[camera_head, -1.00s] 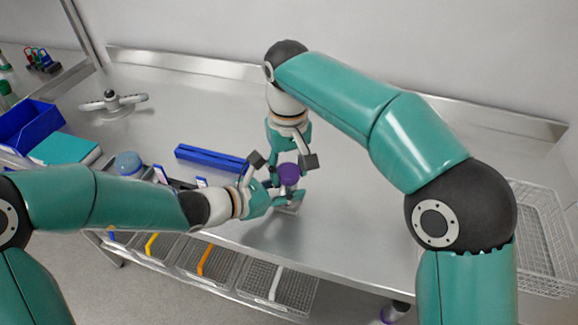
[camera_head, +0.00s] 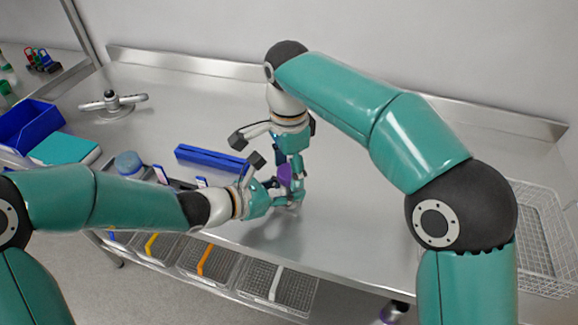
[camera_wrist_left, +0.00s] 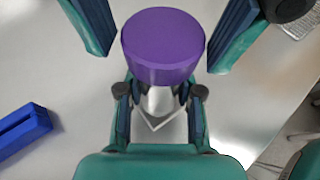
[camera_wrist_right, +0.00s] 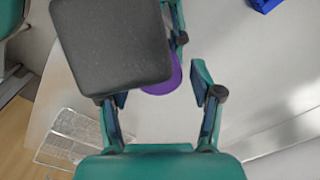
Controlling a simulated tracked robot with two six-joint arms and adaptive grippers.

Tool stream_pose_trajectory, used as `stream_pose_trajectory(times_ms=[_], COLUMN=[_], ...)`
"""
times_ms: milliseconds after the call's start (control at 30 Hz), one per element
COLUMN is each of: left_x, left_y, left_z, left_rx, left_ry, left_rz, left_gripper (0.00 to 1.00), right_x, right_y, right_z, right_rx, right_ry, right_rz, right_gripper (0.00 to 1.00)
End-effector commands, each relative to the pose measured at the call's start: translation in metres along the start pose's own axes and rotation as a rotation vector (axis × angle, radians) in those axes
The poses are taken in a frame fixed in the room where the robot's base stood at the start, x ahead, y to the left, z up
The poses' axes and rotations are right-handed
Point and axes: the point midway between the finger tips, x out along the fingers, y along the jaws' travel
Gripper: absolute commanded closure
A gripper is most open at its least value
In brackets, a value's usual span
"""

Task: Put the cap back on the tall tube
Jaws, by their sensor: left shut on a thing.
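The purple cap (camera_head: 284,175) is between my two grippers at the table's front, partly covered by fingers. In the left wrist view the cap (camera_wrist_left: 162,45) is above a pale tube (camera_wrist_left: 161,101); I cannot tell whether it is fully seated. My left gripper (camera_wrist_left: 160,110) is shut on the tube below the cap. My right gripper (camera_head: 290,160) comes from above; its fingers stand apart on either side of the cap in the left wrist view, with gaps. In the right wrist view a dark block hides much of the cap (camera_wrist_right: 164,82) beyond the open right fingers (camera_wrist_right: 160,88).
A blue bar (camera_head: 211,158) lies behind my left gripper. A blue bin (camera_head: 27,125), a teal box (camera_head: 65,149) and a grey stand (camera_head: 112,103) are at the left. Wire baskets (camera_head: 277,287) hang below the front edge. The table's back right is clear.

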Motion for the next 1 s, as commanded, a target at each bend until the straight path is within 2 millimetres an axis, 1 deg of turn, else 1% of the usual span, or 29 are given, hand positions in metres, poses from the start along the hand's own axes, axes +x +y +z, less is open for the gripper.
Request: stream_pose_trajectory(times_ms=[333,467,567,800,1000], left_x=[0.000,0.000,0.000,0.000,0.000], left_y=[0.001,0.001,0.001,0.001,0.001], left_z=[0.000,0.000,0.000,0.000,0.000], left_rx=[-0.002,-0.002,-0.002,-0.002,-0.002], left_ry=[0.000,0.000,0.000,0.000,0.000], left_rz=[0.002,0.003,0.003,0.003,0.003], left_gripper=[1.00,1.00,1.00,1.00,1.00], right_x=[0.000,-0.006,-0.018,-0.053,-0.069], right_y=[0.001,0.000,0.000,-0.001,-0.001], right_z=[0.001,0.001,0.001,0.001,0.001], right_rx=[-0.002,-0.003,-0.003,-0.001,-0.003], right_ry=[-0.001,-0.001,-0.001,-0.002,-0.001], right_rz=[0.003,0.002,0.000,-0.001,0.001], right_gripper=[0.22,0.22,0.22,0.22,0.22])
